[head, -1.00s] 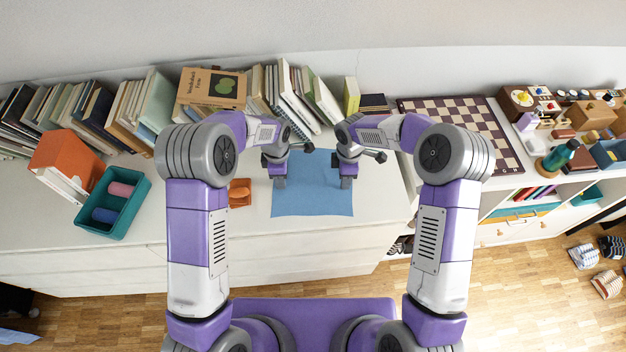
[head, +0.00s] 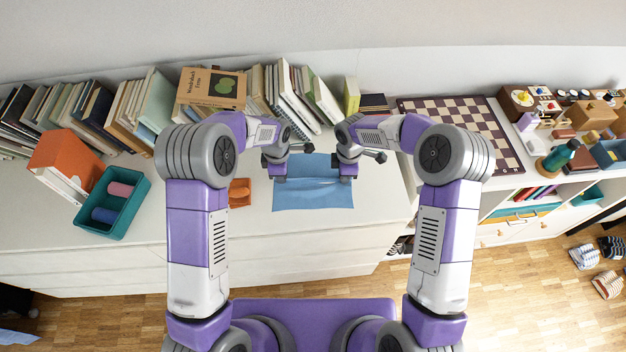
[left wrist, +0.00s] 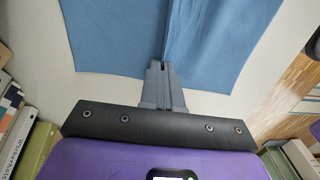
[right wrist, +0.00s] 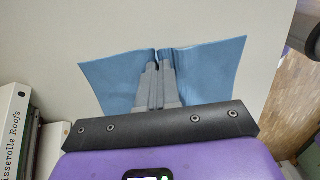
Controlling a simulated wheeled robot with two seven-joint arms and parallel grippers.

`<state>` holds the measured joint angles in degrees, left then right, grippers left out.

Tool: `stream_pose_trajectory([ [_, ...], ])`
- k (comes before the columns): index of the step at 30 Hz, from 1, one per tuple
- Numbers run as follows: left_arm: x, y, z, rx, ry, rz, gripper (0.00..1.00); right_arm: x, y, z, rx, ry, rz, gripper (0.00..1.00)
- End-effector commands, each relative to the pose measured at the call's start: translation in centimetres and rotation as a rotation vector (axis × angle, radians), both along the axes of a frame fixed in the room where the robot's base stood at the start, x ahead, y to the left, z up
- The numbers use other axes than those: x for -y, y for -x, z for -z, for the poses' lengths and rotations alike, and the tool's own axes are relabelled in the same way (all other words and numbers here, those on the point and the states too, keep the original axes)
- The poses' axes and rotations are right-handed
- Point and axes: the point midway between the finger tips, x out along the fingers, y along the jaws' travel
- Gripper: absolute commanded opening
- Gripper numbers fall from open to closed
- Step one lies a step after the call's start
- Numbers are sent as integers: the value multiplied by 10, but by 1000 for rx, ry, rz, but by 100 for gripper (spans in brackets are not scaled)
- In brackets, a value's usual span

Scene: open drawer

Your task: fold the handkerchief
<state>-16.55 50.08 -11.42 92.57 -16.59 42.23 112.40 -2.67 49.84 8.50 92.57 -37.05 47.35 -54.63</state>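The blue handkerchief (head: 312,199) lies on the white cabinet top, with a raised ridge running across its middle between my two grippers. My left gripper (head: 279,178) is at its left edge; in the left wrist view its fingers (left wrist: 164,66) are together on the cloth (left wrist: 110,35), where the ridge starts. My right gripper (head: 347,178) is at its right edge; in the right wrist view its fingers (right wrist: 159,65) are together on the ridge of the cloth (right wrist: 212,65). The cloth on both sides of the ridge lies fairly flat.
A row of books (head: 292,95) stands behind. An orange object (head: 239,192) lies just left of the cloth. A teal tray (head: 112,228) with two rolls and an orange box file (head: 66,160) are further left. A chessboard (head: 465,125) is at the right. The cabinet's front edge is near.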

Motion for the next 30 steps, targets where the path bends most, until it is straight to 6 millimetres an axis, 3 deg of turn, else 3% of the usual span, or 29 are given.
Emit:
stream_pose_trajectory([
  [13,-1,0,-4,0,-1,-1,0,1,1,-4,-2,2,1,0],
  [30,-1,0,-44,0,-1,-1,0,1,0,-43,-1,1,1,0],
])
